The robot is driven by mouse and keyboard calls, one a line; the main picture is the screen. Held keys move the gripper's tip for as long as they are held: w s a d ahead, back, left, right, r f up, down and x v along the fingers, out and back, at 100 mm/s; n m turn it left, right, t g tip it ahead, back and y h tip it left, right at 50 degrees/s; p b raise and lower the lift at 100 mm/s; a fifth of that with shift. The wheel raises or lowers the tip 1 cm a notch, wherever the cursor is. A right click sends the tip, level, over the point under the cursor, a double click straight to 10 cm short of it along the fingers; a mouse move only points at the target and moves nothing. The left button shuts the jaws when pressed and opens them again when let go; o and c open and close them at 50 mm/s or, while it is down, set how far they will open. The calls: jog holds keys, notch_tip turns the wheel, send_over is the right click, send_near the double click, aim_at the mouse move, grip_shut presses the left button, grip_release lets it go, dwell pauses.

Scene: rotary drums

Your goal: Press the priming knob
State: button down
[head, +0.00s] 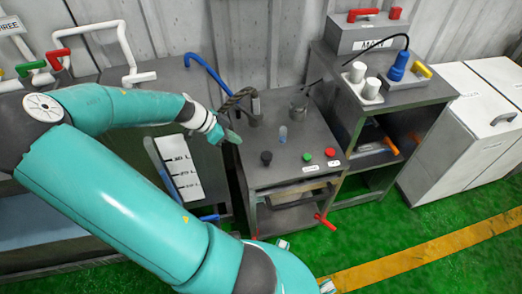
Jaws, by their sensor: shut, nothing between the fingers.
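A dark grey metal cabinet (290,172) stands in the middle of the head view. The labels are too small to read, so I cannot tell for sure which is the priming knob; the black knob is the only knob-shaped one. My gripper (235,138) is shut and empty at the cabinet's left edge. It is to the left of the black knob and a little farther back, apart from it.
A small clear cylinder (283,134) and grey metal cups (299,107) with dark hoses stand behind the knob. A red handle (325,221) sticks out low in front. A shelf unit with a blue plug (397,66) is at the right. The green floor (385,245) in front is free.

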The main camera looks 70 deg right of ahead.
jog(key=shift+s+d+r+m+g+h, duration=0.2)
jog(key=shift+s+d+m, duration=0.15)
jog(key=shift+d, duration=0.15)
jog(key=shift+s+d+r+m+g+h, duration=0.1)
jog(key=shift+s+d+r+m, duration=0.15)
jog(key=shift+s+d, duration=0.15)
send_over(269, 154)
jog(key=w+a, duration=0.1)
jog(key=w, duration=0.1)
jog(key=f, duration=0.7)
jog(key=shift+w+a+f, duration=0.1)
jog(key=shift+a+f, duration=0.1)
jog(key=shift+f, duration=0.15)
notch_tip(269, 154, down, 2)
jog(key=shift+w+f, duration=0.15)
jog(key=shift+f, duration=0.6)
